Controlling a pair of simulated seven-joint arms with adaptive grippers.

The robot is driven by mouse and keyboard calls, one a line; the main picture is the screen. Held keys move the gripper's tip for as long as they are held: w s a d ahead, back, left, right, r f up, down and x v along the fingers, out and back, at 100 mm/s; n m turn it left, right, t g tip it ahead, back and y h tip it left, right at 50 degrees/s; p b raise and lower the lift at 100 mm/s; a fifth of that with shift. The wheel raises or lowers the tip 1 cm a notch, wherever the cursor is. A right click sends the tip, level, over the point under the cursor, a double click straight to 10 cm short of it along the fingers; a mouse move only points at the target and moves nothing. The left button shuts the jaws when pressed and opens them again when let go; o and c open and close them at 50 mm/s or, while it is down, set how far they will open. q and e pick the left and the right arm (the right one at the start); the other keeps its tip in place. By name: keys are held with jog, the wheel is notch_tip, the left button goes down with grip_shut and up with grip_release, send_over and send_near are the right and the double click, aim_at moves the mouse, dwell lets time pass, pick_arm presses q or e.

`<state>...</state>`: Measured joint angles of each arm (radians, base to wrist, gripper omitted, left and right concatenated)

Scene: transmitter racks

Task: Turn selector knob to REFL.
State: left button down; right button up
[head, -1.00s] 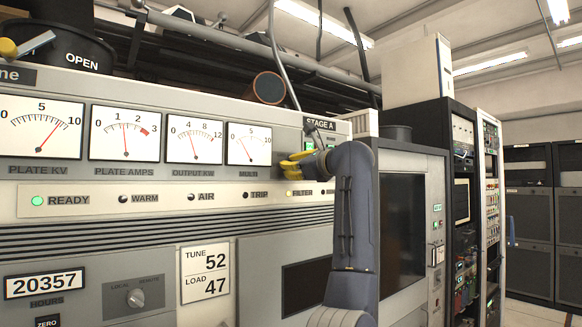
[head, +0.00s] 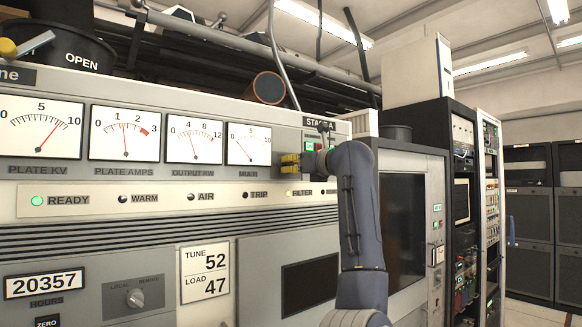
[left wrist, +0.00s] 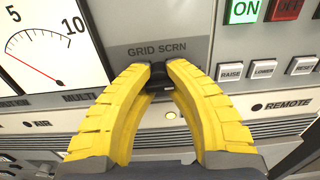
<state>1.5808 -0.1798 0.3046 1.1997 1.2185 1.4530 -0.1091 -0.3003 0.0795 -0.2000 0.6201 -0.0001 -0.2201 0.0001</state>
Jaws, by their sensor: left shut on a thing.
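The dark selector knob (left wrist: 157,78) sits on the panel right of the MULTI meter (head: 248,144), under the label GRID SCRN (left wrist: 157,49). My left gripper (left wrist: 158,70) has its two yellow fingers closed around the knob in the left wrist view, and they hide most of it. In the head view my left gripper (head: 290,164) is at the panel, just right of the MULTI meter, and hides the knob. The knob's pointer does not show, and no REFL mark can be read. My right gripper is not in view.
A green ON button (left wrist: 243,11) and a red button (left wrist: 286,9) are close to the right of the fingers. RAISE, LOWER and RESET buttons (left wrist: 264,71) are below them. A row of indicator lamps, with FILTER (head: 288,193) lit, runs under the gripper.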

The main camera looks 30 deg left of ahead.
pick_arm(q)
jog(key=shift+w+f, duration=0.1)
jog(key=shift+f, duration=0.15)
jog(key=c, duration=1.1)
grip_release()
jog(key=shift+r, duration=0.15)
jog(key=v, duration=1.2)
